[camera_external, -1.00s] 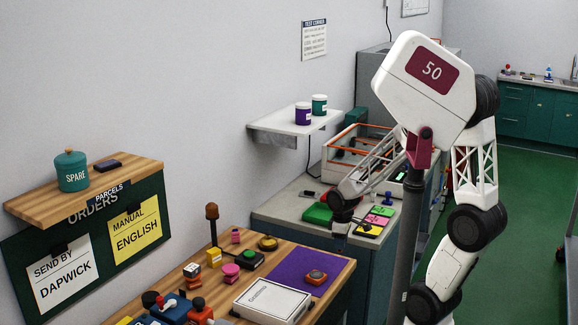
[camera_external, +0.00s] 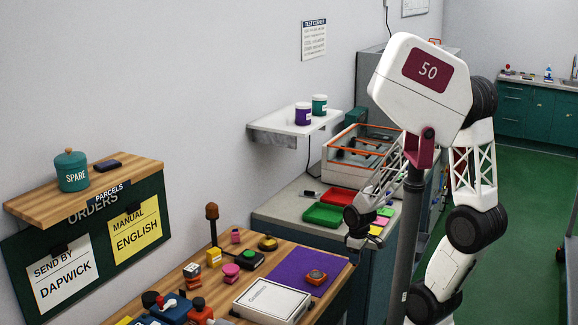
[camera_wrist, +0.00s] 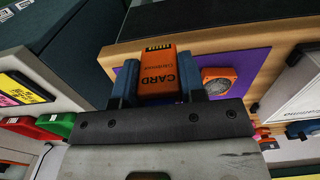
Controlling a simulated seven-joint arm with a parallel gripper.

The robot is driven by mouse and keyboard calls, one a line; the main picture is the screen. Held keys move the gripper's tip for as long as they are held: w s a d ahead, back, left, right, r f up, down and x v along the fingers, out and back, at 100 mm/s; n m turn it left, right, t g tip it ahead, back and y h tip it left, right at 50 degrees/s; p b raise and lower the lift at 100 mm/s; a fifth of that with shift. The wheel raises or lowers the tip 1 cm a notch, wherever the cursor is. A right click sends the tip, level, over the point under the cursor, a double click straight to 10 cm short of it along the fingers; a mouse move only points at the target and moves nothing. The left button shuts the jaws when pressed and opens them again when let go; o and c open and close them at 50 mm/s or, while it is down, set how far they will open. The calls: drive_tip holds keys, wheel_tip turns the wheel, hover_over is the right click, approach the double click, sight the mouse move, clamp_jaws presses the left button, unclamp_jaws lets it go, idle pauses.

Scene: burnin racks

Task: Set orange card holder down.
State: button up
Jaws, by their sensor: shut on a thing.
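The orange card holder (camera_wrist: 160,72), with "CARD" lettering and dark stripes at its far end, is held between the blue fingers of my gripper (camera_wrist: 157,88) in the wrist view. A purple mat (camera_wrist: 240,62) lies below and beyond it. Whether the holder touches any surface cannot be told. In the external view my gripper is around the dark wrist (camera_external: 358,232), near the far right corner of the wooden bench; the held holder cannot be made out there. An orange-red device with a round top (camera_external: 316,277) sits on the mat.
A white booklet (camera_external: 271,301) lies in front of the mat. A yellow piece (camera_external: 268,243) and a green block with a dark top (camera_external: 250,260) stand left of it. Green (camera_external: 324,214) and red (camera_external: 343,196) trays sit on the grey counter behind. Part of the purple mat is bare.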

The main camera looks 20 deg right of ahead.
drive_tip(key=shift+f, duration=0.2)
drive_tip(key=shift+w, duration=0.15)
drive_tip(key=w+a, duration=0.1)
drive_tip(key=w, duration=0.4)
drive_tip(key=w+a+f, duration=0.1)
drive_tip(key=w+a, duration=0.1)
drive_tip(key=w, duration=0.3)
drive_tip(key=w+a, duration=0.2)
drive_tip(key=w, duration=0.3)
drive_tip(key=shift+f, duration=0.25)
drive_tip(key=shift+f, duration=0.1)
drive_tip(key=shift+f, duration=1.7)
drive_tip(key=shift+f, duration=0.15)
drive_tip(key=o, duration=0.9)
